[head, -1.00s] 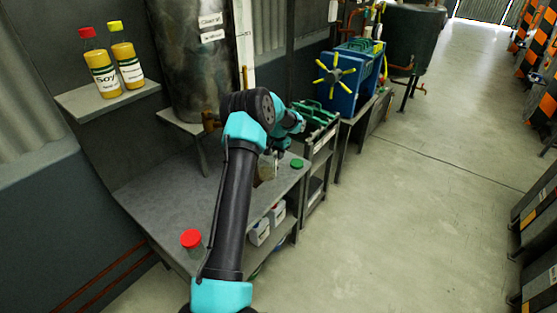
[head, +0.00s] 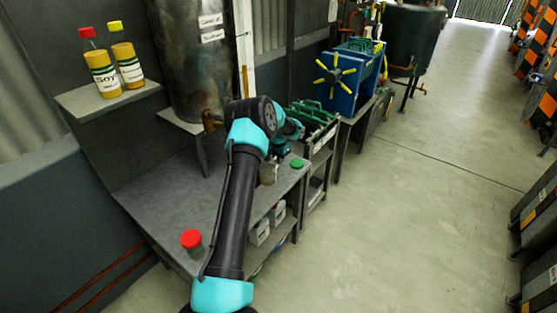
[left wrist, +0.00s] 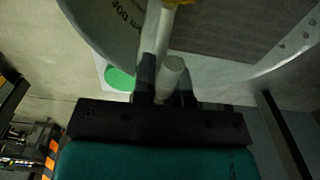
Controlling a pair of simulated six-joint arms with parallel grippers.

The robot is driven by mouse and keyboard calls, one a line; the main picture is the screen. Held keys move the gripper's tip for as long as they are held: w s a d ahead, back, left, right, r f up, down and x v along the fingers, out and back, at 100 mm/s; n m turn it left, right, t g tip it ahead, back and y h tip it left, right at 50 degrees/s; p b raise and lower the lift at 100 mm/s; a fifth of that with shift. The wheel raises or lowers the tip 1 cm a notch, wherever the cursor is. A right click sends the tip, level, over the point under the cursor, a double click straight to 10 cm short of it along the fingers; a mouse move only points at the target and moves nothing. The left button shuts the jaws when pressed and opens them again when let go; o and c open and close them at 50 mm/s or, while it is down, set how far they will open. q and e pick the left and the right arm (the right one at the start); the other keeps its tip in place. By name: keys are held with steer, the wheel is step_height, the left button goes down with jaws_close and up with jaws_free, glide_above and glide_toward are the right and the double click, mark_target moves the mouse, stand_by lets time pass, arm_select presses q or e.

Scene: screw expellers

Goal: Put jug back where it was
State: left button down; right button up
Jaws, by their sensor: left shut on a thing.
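The jug (head: 267,174) is a clear vessel, mostly hidden behind my left arm in the head view, at the right side of the grey bench (head: 150,195). In the left wrist view the jug (left wrist: 215,45) fills the upper part, with dark volume print on its wall. My left gripper (left wrist: 165,88) is shut on the jug's pale handle. In the head view the left gripper (head: 272,156) is partly hidden by its own arm. I cannot tell whether the jug's base touches the bench. My right gripper is not in view.
A green-lidded item (head: 297,163) stands just right of the jug. A red-capped jar (head: 191,240) is at the bench's front. A metal tank (head: 190,60) with a brass tap (head: 210,120) stands behind. Two soy bottles (head: 103,70) sit on a wall shelf. The bench's left middle is clear.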

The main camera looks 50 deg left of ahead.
arm_select(q)
steer(key=shift+f, duration=0.1)
steer(key=c, duration=1.1)
jaws_free()
steer(key=shift+c, duration=0.2)
step_height(320, 180, up, 12)
steer(key=shift+s, duration=0.15)
